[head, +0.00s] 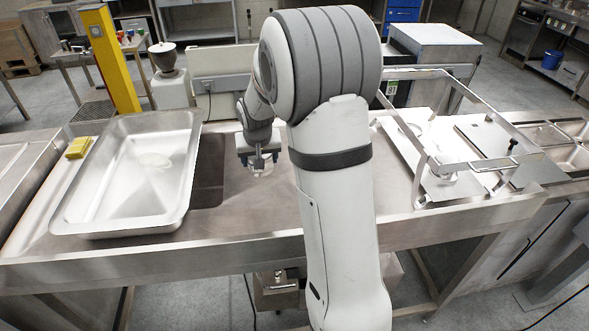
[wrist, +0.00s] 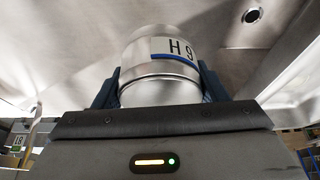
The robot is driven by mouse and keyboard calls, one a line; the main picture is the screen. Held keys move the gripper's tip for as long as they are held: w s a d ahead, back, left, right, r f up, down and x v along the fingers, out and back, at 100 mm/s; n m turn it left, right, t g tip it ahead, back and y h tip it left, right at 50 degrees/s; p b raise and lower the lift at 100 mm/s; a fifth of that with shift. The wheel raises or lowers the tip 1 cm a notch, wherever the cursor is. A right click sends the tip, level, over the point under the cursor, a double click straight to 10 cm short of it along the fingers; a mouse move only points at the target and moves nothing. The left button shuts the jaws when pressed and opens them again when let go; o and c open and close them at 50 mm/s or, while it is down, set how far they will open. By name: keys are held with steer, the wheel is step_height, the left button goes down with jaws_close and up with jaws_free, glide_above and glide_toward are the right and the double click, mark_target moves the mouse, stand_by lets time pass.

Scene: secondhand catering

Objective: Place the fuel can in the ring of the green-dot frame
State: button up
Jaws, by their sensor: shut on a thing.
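My gripper (head: 259,162) is in the middle of the head view, above the steel counter and just right of the large tray. In the wrist view its two blue fingers (wrist: 160,88) are shut on a silver can (wrist: 158,68) with a label reading "H 9", which I take as the fuel can. In the head view only a small part of the can (head: 262,171) shows under the fingers. A metal bar frame (head: 427,160) stands on the right of the counter, with ring shapes low inside it. I cannot make out a green dot on it.
A large steel tray (head: 75,213) lies on the left of the counter, with a yellow sponge-like block (head: 80,147) beside it. A yellow post (head: 110,58) stands behind. A flat plate (head: 490,140) and sunken pans (head: 572,157) lie at the right. My arm hides the counter's middle.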

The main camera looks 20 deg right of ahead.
steer(key=w+d+f+n+b, duration=0.1)
steer(key=d+n+b, duration=0.1)
steer(key=d, duration=0.7)
steer(key=shift+t+y, duration=0.3)
steer(key=f+p, duration=0.1)
steer(key=f, duration=0.8)
steer(key=shift+w+d+f+p, duration=0.2)
steer(key=shift+f+p, duration=0.15)
steer(key=shift+p, duration=0.05)
steer(key=shift+f, duration=0.15)
steer(key=o, duration=1.2)
steer(key=shift+o, duration=0.2)
